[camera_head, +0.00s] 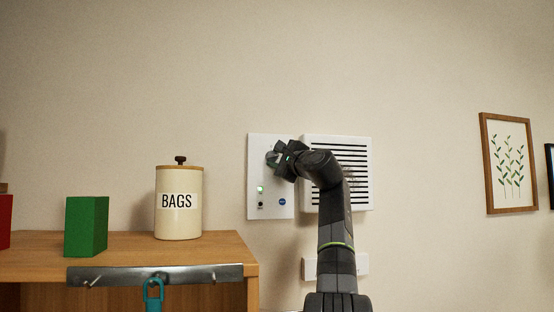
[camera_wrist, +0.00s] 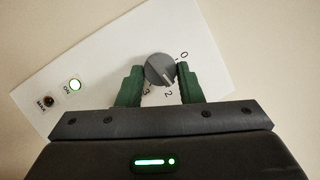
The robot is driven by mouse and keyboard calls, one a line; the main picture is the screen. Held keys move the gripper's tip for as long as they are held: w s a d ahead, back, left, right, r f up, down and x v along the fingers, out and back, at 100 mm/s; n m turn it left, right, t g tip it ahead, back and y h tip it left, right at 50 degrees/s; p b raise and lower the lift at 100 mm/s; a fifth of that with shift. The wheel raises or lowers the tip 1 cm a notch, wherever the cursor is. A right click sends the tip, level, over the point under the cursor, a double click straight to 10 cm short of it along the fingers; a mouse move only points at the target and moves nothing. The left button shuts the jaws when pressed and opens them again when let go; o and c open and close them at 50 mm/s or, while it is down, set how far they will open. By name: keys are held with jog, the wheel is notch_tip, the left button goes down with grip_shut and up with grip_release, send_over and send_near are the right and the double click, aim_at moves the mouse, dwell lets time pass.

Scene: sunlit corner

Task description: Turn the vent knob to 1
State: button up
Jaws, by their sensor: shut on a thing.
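The vent knob (camera_wrist: 158,66) is a round grey dial with a white pointer line, on a white panel (camera_wrist: 110,68). In the wrist view the digits 0, 2 and 3 show around it; no 1 is visible, and my right finger covers part of the scale between 0 and 2. The pointer line slants down and right, roughly toward the 2. My gripper (camera_wrist: 160,71) is shut on the knob, one green finger on each side. In the head view my gripper (camera_head: 279,156) is at the upper part of the panel (camera_head: 257,207) and hides much of the knob.
The panel has a lit green ON light (camera_wrist: 75,85) and a dark button (camera_wrist: 48,101). A white slatted vent (camera_head: 360,185) is right of the panel. A wooden cabinet (camera_head: 225,258) at left carries a BAGS canister (camera_head: 179,220) and a green box (camera_head: 86,227).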

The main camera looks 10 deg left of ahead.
jog(key=o, duration=1)
jog(key=shift+s+d+f+b, duration=0.25)
jog(key=shift+s+b, duration=0.05)
jog(key=shift+b, duration=0.2)
jog(key=b+v, duration=0.7)
jog(key=v, duration=0.6)
jog(key=shift+r+b, duration=0.2)
jog(key=shift+b, duration=0.15)
jog(key=shift+c, duration=0.2)
